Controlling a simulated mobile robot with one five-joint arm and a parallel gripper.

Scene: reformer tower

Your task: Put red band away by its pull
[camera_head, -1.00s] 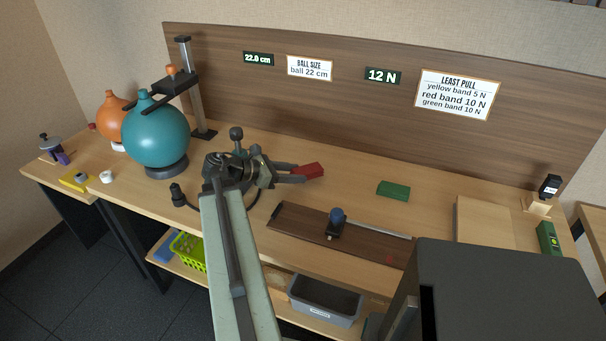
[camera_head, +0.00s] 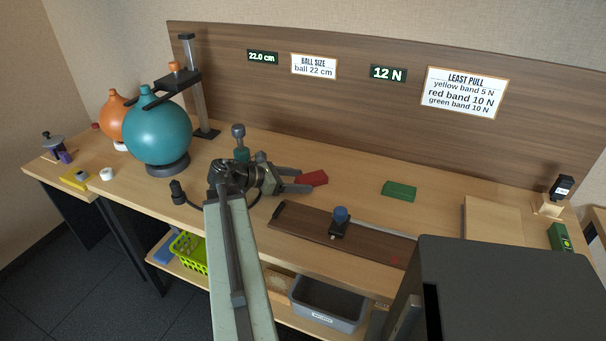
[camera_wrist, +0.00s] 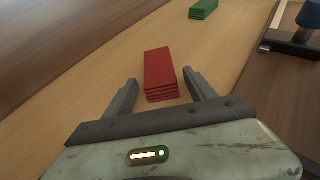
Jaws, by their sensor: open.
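The red band (camera_head: 312,178) is a folded stack lying on the bench. In the wrist view the red band (camera_wrist: 160,74) lies just ahead of and partly between my fingertips. My gripper (camera_head: 291,179) is open and empty; in the wrist view my gripper (camera_wrist: 160,84) has one finger on each side of the band's near end, with gaps to both. The display (camera_head: 388,73) reads 12 N. The sign (camera_head: 464,92) lists least pull: yellow band 5 N, red band 10 N, green band 10 N. A green band (camera_head: 399,190) lies to the right.
A dark wooden board (camera_head: 300,222) with a blue-knobbed slider (camera_head: 340,217) lies in front of the bands. A teal ball (camera_head: 157,137) stands left by a measuring post (camera_head: 194,80). A grey bin (camera_head: 327,304) and a yellow-green basket (camera_head: 188,250) sit on the lower shelf.

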